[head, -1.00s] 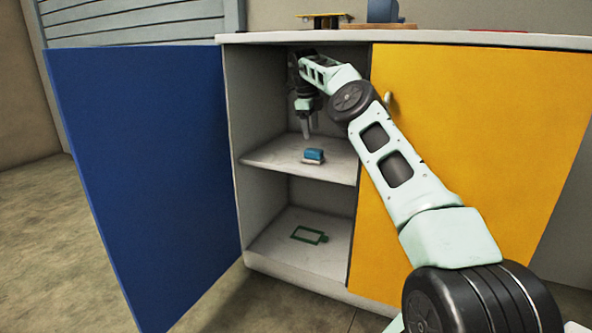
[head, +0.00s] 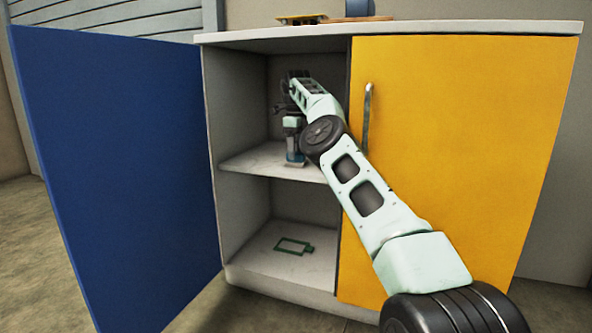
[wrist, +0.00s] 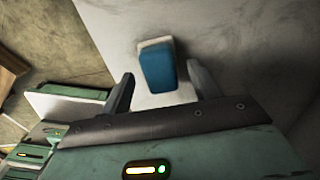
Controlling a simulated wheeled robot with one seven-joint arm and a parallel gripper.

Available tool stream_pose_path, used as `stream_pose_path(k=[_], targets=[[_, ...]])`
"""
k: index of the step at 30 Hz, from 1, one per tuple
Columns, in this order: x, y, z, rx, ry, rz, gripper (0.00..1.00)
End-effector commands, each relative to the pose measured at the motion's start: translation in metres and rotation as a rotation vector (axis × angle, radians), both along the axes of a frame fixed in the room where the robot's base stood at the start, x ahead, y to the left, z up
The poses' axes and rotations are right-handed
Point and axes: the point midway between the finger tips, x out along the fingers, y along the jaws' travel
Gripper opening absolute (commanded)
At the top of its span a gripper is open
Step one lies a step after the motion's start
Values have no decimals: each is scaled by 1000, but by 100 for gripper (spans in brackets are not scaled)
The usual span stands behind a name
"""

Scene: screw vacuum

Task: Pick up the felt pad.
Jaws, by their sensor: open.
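The felt pad (wrist: 157,72) is a small blue block with a pale grey edge. It rests on the upper inside shelf (head: 250,160) of the cabinet. In the head view the felt pad (head: 296,156) is mostly covered by my gripper (head: 294,150), which points down at it. In the wrist view my gripper (wrist: 163,82) is open, with one finger to the left of the pad and one to the right. The pad lies between and slightly beyond the fingertips, and I cannot tell whether either finger touches it.
The cabinet's blue door (head: 115,170) stands open at the left. Its yellow door (head: 450,150) is shut, close beside my arm. The lower compartment (head: 265,265) holds only a green battery-shaped outline (head: 293,246).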

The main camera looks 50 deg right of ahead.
Motion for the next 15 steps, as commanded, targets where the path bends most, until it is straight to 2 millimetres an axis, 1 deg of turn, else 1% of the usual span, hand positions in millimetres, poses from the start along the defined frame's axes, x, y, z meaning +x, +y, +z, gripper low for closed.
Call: stream_pose_path(k=[1, 3, 12, 13, 14, 15], targets=[[0, 0, -9, -1, 0, -1, 62], [0, 0, -12, -1, 0, -1, 62], [0, 1, -11, -1, 0, 0, 62], [0, 1, -11, -1, 0, 0, 59], [0, 0, -11, -1, 0, 0, 51], [0, 0, -11, -1, 0, 0, 40]])
